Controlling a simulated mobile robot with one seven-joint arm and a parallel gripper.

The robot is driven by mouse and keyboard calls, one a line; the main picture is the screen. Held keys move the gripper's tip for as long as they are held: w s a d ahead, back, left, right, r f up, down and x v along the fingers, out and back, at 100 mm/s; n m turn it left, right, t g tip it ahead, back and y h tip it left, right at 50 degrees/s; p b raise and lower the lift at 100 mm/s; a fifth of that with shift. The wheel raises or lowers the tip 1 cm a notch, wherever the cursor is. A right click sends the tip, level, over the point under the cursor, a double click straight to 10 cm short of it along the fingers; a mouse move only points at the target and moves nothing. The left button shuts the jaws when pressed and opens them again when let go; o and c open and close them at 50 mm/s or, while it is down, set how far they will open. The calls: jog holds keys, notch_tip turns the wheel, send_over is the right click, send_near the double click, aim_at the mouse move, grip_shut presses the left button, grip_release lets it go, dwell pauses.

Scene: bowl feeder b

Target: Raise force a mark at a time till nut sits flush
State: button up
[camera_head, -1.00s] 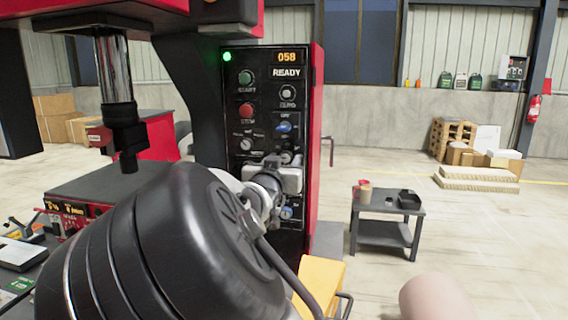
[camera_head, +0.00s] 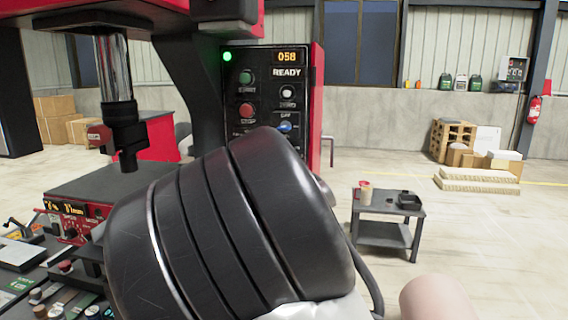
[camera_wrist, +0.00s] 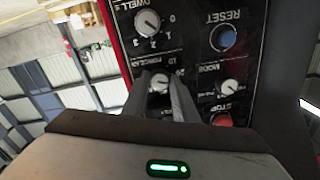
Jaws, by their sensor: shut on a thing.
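The control panel (camera_head: 268,70) shows a lit green lamp and a display (camera_head: 287,57) reading 058 above the word READY. In the wrist view my gripper (camera_wrist: 165,92) has its two fingers close around the force knob (camera_wrist: 159,82), gripping it. Printed numbers and a force label surround this knob; I cannot read its exact setting. In the head view my arm covers the gripper and the panel's lower half. The press ram (camera_head: 122,120) hangs at the left over the red feeder unit (camera_head: 75,215). I cannot make out a nut.
Around the force knob in the wrist view are the dwell knob (camera_wrist: 148,21), the mode knob (camera_wrist: 230,87), the blue reset button (camera_wrist: 222,38) and the red stop button (camera_wrist: 221,119). A small dark side table (camera_head: 386,203) stands at the right, with open floor around it.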

jog(key=m+b, duration=0.2)
jog(key=m, duration=0.2)
jog(key=shift+m, duration=0.4)
dwell(0.4)
jog(key=o, duration=1.1)
jog(key=shift+c, duration=0.2)
jog(key=s+a+p, duration=0.2)
jog(key=s+a, duration=0.1)
jog(key=s, duration=1.4)
jog(key=shift+a, duration=0.2)
jog(key=shift+s, duration=0.1)
